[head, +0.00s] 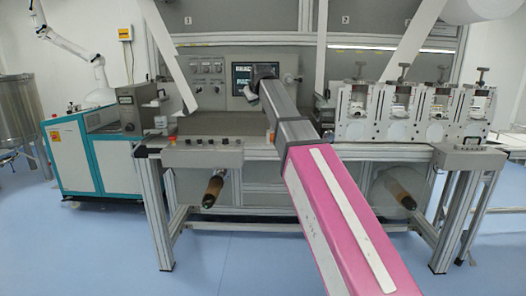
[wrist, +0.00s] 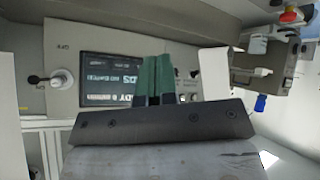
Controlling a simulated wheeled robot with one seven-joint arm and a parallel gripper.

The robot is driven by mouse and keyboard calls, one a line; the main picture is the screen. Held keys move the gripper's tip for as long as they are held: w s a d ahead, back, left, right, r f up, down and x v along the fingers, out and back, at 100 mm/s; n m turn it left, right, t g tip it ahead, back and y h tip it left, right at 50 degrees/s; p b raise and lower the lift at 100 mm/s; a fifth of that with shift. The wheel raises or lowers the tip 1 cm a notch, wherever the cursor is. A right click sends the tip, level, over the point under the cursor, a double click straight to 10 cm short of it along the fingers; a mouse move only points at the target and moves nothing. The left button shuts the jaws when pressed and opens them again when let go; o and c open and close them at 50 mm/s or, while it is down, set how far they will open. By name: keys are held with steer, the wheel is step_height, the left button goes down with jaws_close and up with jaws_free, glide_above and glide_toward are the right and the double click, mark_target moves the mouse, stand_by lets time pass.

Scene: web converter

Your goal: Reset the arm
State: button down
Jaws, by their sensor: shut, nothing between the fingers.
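My arm reaches forward from the lower right of the head view, pink then grey, toward the web converter (head: 220,124). My gripper (head: 251,90) is at the arm's far end, in front of the lit screen (head: 240,73) on the machine's control panel. In the wrist view my gripper (wrist: 155,62) shows two dark green fingers side by side, shut and empty. They cover part of the screen (wrist: 105,80). I cannot tell the exact gap between fingertips and panel.
A white web strip (head: 172,62) hangs left of my gripper. A teal cabinet (head: 85,160) is at left. The blue floor (head: 240,262) in front is clear.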

steer(key=s+d+f+m+g+h, duration=0.1)
steer(key=s+d+f, duration=0.35)
steer(key=f, duration=0.65)
steer(key=s+d+f+m+g, duration=0.1)
steer(key=s+d+f+g, duration=0.3)
steer(key=f, duration=0.8)
steer(key=s+d+f+m+t+h, duration=0.1)
steer(key=s+d+f+m, duration=0.3)
steer(key=f, duration=0.7)
steer(key=s+d+f+g, duration=0.1)
steer(key=s+d+f, duration=0.2)
steer(key=s+f, duration=0.3)
steer(key=s+d+f+g, duration=0.2)
steer(key=s+d+f, duration=0.2)
steer(key=s+f, duration=0.3)
steer(key=s+d+f+m+g, duration=0.1)
steer(key=s+d+f+g, duration=0.1)
steer(key=s+f, duration=0.4)
step_height(320, 180, down, 3)
steer(key=shift+s+d+r+h, duration=0.2)
steer(key=shift+s+d+h, duration=0.15)
steer(key=shift+d, duration=0.5)
